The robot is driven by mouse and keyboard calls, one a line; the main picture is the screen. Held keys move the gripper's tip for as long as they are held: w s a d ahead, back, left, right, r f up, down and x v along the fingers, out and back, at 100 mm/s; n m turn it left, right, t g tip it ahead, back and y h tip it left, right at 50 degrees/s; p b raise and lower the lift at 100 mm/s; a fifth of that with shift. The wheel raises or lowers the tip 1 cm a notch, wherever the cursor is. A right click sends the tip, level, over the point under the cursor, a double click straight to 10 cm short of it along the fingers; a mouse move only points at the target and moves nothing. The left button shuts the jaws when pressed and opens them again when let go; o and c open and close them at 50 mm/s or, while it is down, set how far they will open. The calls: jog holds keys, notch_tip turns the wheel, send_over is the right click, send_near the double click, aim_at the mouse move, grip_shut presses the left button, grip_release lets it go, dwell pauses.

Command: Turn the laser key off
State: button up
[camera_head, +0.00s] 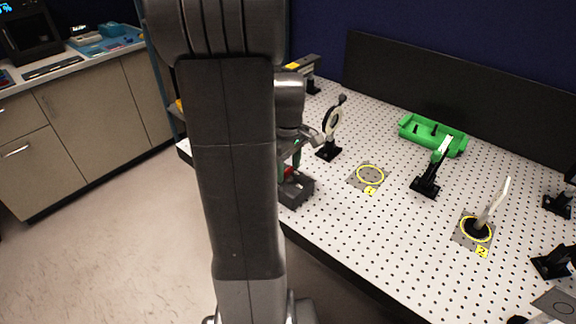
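A small dark grey box (299,189) sits on the near left edge of the perforated white table, with a bit of red on its top; it looks like the laser key box. My gripper (289,168) points down right above this box, with its tips close to the red part. My own arm column covers the left side of the gripper and box. The key itself cannot be made out, nor whether the fingers touch it or are closed on it.
The perforated table (345,230) holds a round optic on a post (331,122), a green holder (433,134), a black mount (427,183), and a tilted pale piece (493,205) within a yellow ring. Another yellow ring (370,175) is empty. A black panel (450,90) stands behind.

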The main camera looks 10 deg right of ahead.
aim_at(288, 168)
notch_tip(288, 168, up, 14)
dwell(0.6)
jog(key=shift+f, duration=0.1)
notch_tip(288, 168, down, 14)
dwell(0.7)
